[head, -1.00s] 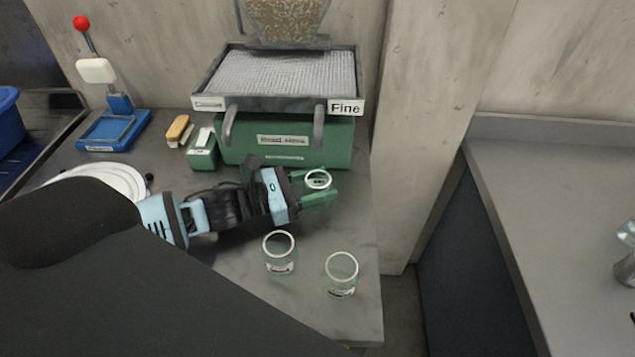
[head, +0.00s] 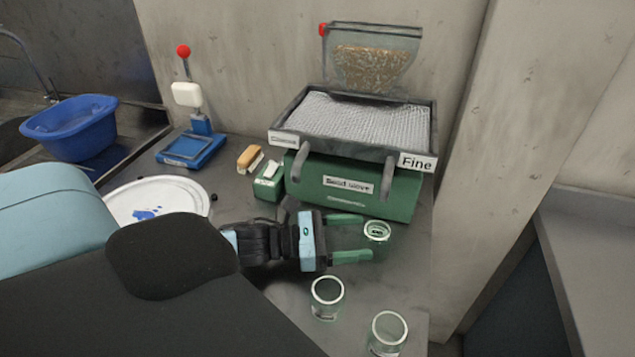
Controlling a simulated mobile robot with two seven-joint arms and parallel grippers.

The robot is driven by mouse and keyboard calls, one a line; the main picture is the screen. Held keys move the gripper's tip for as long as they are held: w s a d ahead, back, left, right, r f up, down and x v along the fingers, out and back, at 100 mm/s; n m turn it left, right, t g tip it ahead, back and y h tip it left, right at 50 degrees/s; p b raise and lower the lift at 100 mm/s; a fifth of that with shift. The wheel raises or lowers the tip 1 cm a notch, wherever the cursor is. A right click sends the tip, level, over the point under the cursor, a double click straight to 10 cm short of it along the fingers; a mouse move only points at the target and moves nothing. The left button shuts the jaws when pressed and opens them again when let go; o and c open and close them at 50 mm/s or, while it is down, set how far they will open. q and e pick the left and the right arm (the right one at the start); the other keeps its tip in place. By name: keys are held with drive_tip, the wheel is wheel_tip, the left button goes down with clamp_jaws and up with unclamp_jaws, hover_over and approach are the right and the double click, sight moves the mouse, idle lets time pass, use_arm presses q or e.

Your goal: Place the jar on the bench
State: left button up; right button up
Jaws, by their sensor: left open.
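Three clear glass jars show on the grey bench (head: 285,290). One jar (head: 377,232) stands beside the front right of the green machine, just off the fingertips of my left gripper (head: 365,237). That gripper is open, its two green fingers spread and pointing right, with nothing gripped between them. A second jar (head: 326,298) stands nearer the front, and a third jar (head: 387,334) stands to its right near the bench's front edge. My right gripper is out of view.
The green machine (head: 350,190) with a mesh tray marked "Fine" (head: 360,120) stands behind the jars. A white lid or plate with blue paint (head: 160,195), a blue stand (head: 190,150), a brush (head: 250,158) and a blue basin (head: 70,125) lie left. A concrete pillar (head: 500,150) rises right.

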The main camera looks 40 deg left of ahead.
use_arm(q)
drive_tip(key=shift+v, duration=3.65)
